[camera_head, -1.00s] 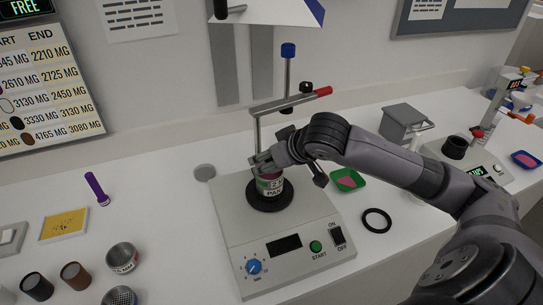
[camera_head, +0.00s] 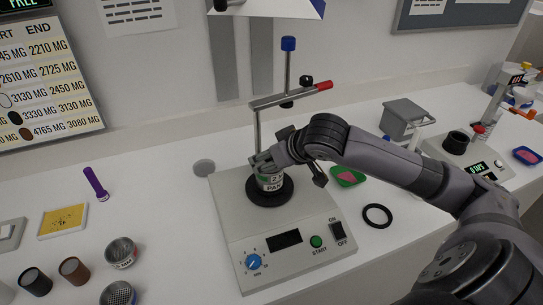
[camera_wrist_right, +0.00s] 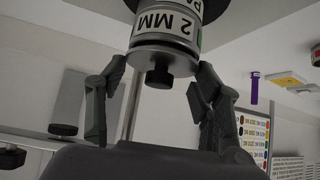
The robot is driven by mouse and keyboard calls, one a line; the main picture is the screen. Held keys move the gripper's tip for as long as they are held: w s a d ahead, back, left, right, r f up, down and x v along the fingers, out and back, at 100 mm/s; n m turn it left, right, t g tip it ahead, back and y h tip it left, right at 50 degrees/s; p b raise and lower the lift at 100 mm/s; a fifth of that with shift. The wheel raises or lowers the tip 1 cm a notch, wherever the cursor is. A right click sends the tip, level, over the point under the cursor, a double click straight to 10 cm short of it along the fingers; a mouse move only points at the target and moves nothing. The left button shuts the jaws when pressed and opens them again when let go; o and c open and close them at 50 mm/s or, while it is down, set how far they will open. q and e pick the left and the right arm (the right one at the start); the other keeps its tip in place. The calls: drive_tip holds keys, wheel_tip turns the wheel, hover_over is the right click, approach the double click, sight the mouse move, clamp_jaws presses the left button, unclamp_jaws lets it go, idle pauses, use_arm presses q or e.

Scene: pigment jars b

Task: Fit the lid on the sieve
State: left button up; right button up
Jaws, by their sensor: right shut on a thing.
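The sieve (camera_head: 270,182), a short cylinder labelled "2 MM", stands on a pan labelled "PAN" on the round black plate of the shaker (camera_head: 325,206). In the right wrist view the sieve (camera_wrist_right: 168,22) shows its label upside down. The silver lid (camera_wrist_right: 163,50) with its dark knob lies against the sieve's end, between the fingers of my right gripper (camera_wrist_right: 160,88). In the head view my right gripper (camera_head: 264,160) is over the stack, shut on the lid, and mostly hides it. I cannot tell whether the lid is fully seated. My left gripper is out of view.
The shaker's upright post and red-tipped clamp arm (camera_head: 292,97) rise close behind the gripper.

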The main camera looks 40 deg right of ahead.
drive_tip(key=shift+f, duration=0.35)
drive_tip(key=o, duration=1.2)
drive_tip(key=shift+o, duration=0.2)
drive_tip(key=v, duration=1.2)
